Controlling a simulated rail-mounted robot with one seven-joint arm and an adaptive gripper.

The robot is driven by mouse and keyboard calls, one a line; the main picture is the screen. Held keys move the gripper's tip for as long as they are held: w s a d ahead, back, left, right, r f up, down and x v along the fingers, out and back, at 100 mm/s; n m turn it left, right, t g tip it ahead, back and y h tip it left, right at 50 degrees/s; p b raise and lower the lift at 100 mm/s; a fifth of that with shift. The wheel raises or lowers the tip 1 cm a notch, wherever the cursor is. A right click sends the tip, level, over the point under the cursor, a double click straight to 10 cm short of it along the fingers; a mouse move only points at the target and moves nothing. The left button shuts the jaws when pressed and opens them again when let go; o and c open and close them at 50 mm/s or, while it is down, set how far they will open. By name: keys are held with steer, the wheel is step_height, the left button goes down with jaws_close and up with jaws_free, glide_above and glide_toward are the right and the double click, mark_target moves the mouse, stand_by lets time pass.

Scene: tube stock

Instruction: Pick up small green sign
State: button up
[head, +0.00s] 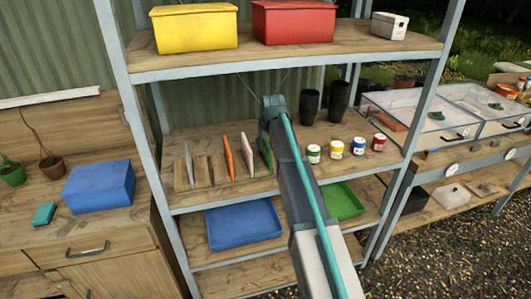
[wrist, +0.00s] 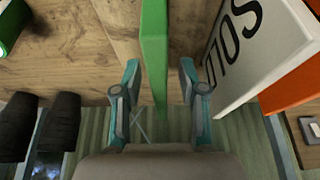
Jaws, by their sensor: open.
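The small green sign (head: 265,154) stands upright on the middle shelf, at the right end of a row of upright signs. In the wrist view the green sign (wrist: 154,45) is seen edge-on. My gripper (wrist: 158,78) is open, with one finger on each side of the green sign and a visible gap to each finger. In the head view my gripper (head: 272,108) is at the far end of my arm, near the sign, and its fingers are hard to make out. My arm hides part of the shelf just right of the sign.
A white lettered sign (wrist: 250,55) stands close beside my right-hand finger in the wrist view, with an orange sign (wrist: 294,92) past it. Paint cans (head: 337,149) and dark pots (head: 310,105) share the shelf. Another shelf (head: 200,66) with boxes is above.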

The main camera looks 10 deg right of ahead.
steer(key=shift+c, duration=0.2)
jaws_close()
steer(key=shift+r, duration=0.15)
